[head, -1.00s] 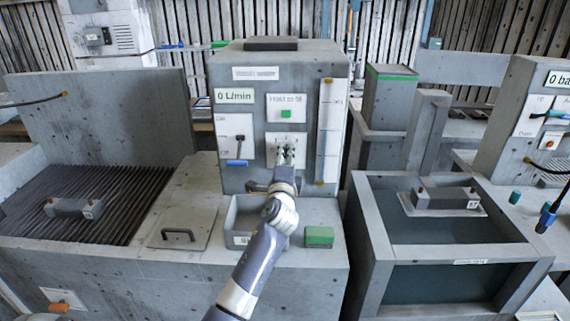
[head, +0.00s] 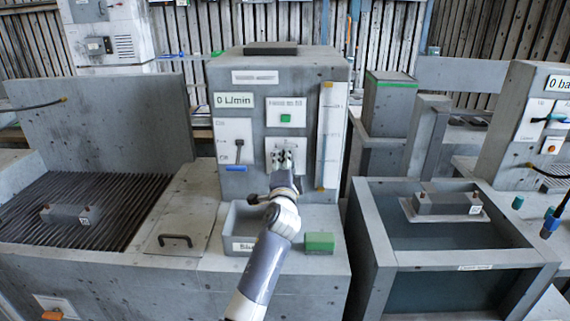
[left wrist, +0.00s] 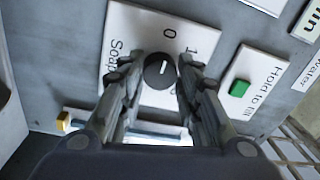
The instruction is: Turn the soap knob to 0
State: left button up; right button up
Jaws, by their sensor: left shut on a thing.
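The soap knob (left wrist: 158,72) is a dark round knob with a short white pointer line, on a white plate (left wrist: 122,35) marked "Soap", "0" and "1". In the left wrist view the pointer line appears to lie roughly toward the 0. My left gripper (left wrist: 160,78) is shut on the knob, one finger on each side. In the head view my left gripper (head: 285,160) reaches up from below to the plate (head: 272,144) on the grey housing (head: 258,120); its fingers hide the knob there. My right gripper is not in view.
A green button (head: 286,118) sits just above the soap plate, and a lever with a blue handle (head: 236,168) to its left. Below are an open bin (head: 228,228) and a green block (head: 320,242). A sink basin (head: 375,255) stands to the right.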

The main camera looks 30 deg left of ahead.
pick_arm(q)
jog(key=o, duration=1.1)
jog(key=shift+c, duration=0.2)
jog(key=r+v, duration=0.1)
jog(key=v, duration=1.1)
jog(key=shift+f, duration=0.45)
